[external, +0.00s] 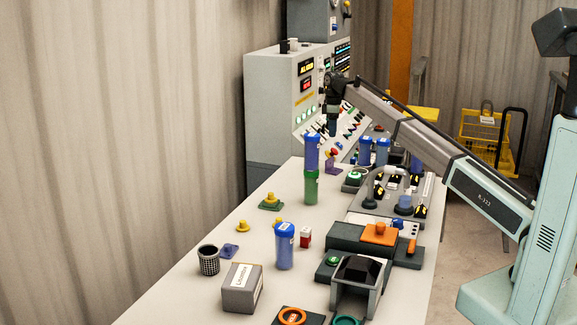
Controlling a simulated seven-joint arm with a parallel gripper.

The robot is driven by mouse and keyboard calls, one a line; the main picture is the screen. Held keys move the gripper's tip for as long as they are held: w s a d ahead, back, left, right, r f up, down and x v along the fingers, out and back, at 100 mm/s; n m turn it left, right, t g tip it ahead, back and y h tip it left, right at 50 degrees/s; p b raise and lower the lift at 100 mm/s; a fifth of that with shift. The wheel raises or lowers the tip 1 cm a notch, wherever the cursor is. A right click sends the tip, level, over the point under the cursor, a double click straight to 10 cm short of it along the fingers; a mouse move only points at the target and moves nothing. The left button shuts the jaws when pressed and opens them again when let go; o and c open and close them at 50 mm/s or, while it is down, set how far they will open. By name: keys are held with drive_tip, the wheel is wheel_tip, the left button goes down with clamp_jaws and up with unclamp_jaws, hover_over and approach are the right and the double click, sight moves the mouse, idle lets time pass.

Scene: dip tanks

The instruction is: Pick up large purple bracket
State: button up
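A purple piece (333,168) stands toward the far end of the table, just right of a tall blue-and-green cylinder, with small red and yellow parts at its top. A second, flat blue-purple piece (229,251) lies at the near left, beside a dark mesh cup. I cannot tell for sure which is the large purple bracket. My gripper (332,128) hangs pointing down above the far part of the table, in front of the control panel. It appears above the far purple piece in the picture. Its fingers are too small and dark to tell open from shut.
A blue canister on a green one (311,187) stands close to the far purple piece. Another blue canister (285,246), a grey box (242,288) and the mesh cup (208,260) stand nearer. Dark fixtures (360,238) line the right edge.

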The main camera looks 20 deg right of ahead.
drive_tip(key=n, duration=1.3)
hover_over(330, 160)
drive_tip(key=f, duration=0.8)
drive_tip(key=shift+w+d+f, duration=0.15)
drive_tip(key=shift+d+f, duration=0.1)
drive_tip(key=shift+d, duration=0.15)
drive_tip(key=shift+w+a+f, duration=0.1)
drive_tip(key=shift+a+f, duration=0.1)
drive_tip(key=shift+f, duration=1.15)
drive_tip(key=shift+w+a+f, duration=0.1)
drive_tip(key=shift+a+f, duration=0.05)
drive_tip(key=shift+f, duration=1.2)
drive_tip(key=shift+c, duration=0.2)
clamp_jaws()
drive_tip(key=shift+r, duration=0.1)
